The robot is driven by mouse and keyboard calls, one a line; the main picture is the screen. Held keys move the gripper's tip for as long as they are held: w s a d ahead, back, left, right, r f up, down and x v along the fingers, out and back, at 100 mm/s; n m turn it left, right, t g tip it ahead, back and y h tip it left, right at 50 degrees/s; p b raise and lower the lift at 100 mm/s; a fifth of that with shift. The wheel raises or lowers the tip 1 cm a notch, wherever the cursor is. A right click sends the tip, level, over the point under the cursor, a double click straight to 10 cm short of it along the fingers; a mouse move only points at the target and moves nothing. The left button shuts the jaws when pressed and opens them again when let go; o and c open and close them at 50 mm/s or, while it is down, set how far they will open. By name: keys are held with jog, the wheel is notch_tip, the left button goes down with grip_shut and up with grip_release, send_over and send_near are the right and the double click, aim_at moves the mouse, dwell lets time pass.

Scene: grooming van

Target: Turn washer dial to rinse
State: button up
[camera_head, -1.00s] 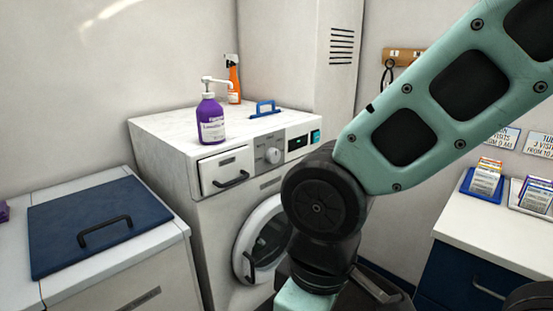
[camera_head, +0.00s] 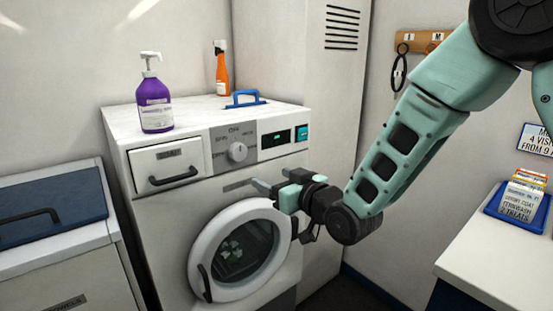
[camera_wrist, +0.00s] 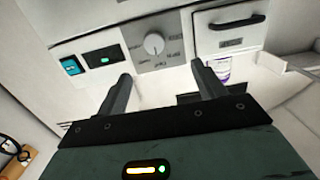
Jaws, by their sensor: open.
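The washer (camera_head: 165,218) is white with a round glass door. Its dial (camera_head: 238,152) is a pale round knob on a grey panel, with "OFF" printed above and smaller labels around it. In the wrist view the dial (camera_wrist: 154,44) appears upside down, beyond and between my fingertips. Its small labels are too blurred to read surely. My gripper (camera_head: 272,186) is open and empty, in front of the washer, below and right of the dial in the head view. It is apart from the dial. The wrist view shows both fingers of my gripper (camera_wrist: 160,72) spread.
A drawer (camera_head: 168,165) is left of the dial. A blue-lidded bin (camera_head: 50,205) stands left. A counter (camera_head: 500,245) is at right.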

jog(key=d, duration=0.1)
jog(key=p, duration=0.3)
send_near(240, 154)
jog(key=shift+t, duration=0.3)
jog(key=x, duration=0.8)
jog(key=shift+w+a+f, duration=0.1)
jog(key=shift+w+a, duration=0.05)
jog(key=shift+w, duration=0.15)
jog(key=c, duration=1)
